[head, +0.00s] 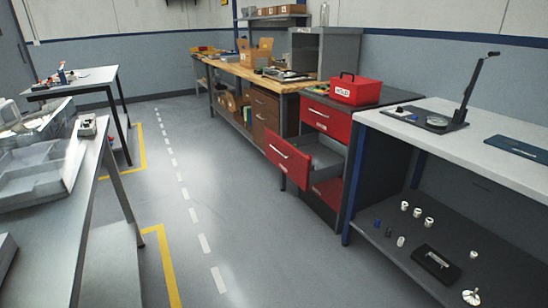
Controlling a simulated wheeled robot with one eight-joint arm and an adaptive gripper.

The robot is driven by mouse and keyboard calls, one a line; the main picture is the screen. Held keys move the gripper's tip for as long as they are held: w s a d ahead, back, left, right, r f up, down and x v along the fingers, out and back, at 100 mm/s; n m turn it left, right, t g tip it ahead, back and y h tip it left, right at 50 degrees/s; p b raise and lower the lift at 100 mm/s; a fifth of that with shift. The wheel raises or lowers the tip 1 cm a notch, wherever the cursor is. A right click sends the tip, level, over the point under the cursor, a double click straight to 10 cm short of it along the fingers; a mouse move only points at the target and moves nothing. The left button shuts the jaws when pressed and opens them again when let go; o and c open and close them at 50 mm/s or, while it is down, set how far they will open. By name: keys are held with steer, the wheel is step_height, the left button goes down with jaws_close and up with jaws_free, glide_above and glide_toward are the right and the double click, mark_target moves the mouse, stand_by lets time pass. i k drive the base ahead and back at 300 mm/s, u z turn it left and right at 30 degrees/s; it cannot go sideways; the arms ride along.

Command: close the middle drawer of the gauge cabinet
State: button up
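The gauge cabinet (368,103) is a red-fronted drawer unit with a dark top, right of the picture's middle. Its middle drawer (288,157) is pulled far out toward the aisle, with a red front, a pale bar handle and a grey inside. The top drawer (326,117) looks shut. The bottom drawer (329,191) is partly hidden beneath the open one, and its front looks flush. My gripper does not show in this view.
A red box marked HOLD (355,90) sits on the cabinet. A pale workbench (470,122) with a dark lower shelf stands at right. A wooden bench (240,71) stands behind the cabinet. A grey table (72,205) is at left. The dashed aisle floor (232,215) is clear.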

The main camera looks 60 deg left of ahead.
mark_target(329, 155)
steer(key=u, duration=2.35)
steer(key=k, duration=0.4)
steer(key=u, duration=0.2)
steer(key=i, duration=1.45)
steer(key=z, duration=0.3)
